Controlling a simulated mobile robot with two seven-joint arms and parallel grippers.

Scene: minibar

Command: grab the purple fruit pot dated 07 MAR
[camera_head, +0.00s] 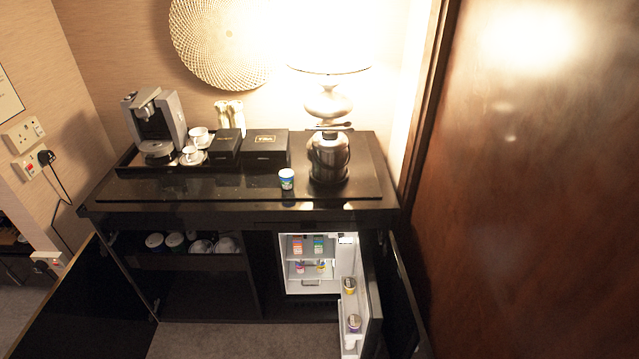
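Small pots and cartons stand in the open mini fridge (307,286) under the counter. A pot with a purple side (354,325) stands on the low shelf of the fridge door. A small pink-purple pot (300,268) stands on the fridge's lower inside shelf. A yellow pot (348,286) is on the upper door shelf. Any dates are too small to read, so I cannot tell which pot is dated 07 MAR. Neither of my grippers is in view.
An orange-purple carton (297,244) and a teal carton (319,244) are on the upper fridge shelf. The fridge door (372,300) swings out toward the right. Carpet in front is clear.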

